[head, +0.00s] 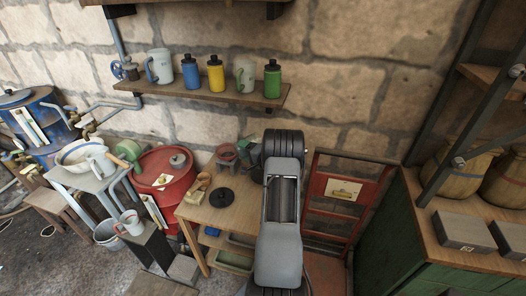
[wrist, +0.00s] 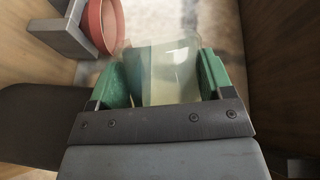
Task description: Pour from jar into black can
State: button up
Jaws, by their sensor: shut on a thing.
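In the wrist view my gripper (wrist: 163,78) has green fingers on both sides of a clear, see-through jar (wrist: 172,68) and is shut on it. Pale, yellowish contents show through its wall. The jar's far end is blurred, and I cannot tell how far it tilts. In the head view my arm covers most of the gripper and the jar. I cannot make out a black can for certain in either view. A flat black disc (head: 222,197) lies on the wooden table.
A red drum (head: 166,172) stands left, a red rack (head: 343,190) right. A wall shelf (head: 205,94) with several mugs and bottles is above.

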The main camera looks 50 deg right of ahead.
jog(key=shift+s+d+r+m+t+p, duration=0.1)
jog(key=shift+d+r+m+t+p, duration=0.1)
jog(key=shift+r+m+p, duration=0.2)
jog(key=shift+d+r+m+t+p, duration=0.1)
jog(key=shift+r+m+t+p, duration=0.1)
jog(key=shift+r+m+p, duration=0.25)
dwell(0.7)
jog(key=shift+d+f+m, duration=0.15)
jog(key=shift+f+m, duration=0.05)
jog(key=shift+m, duration=0.15)
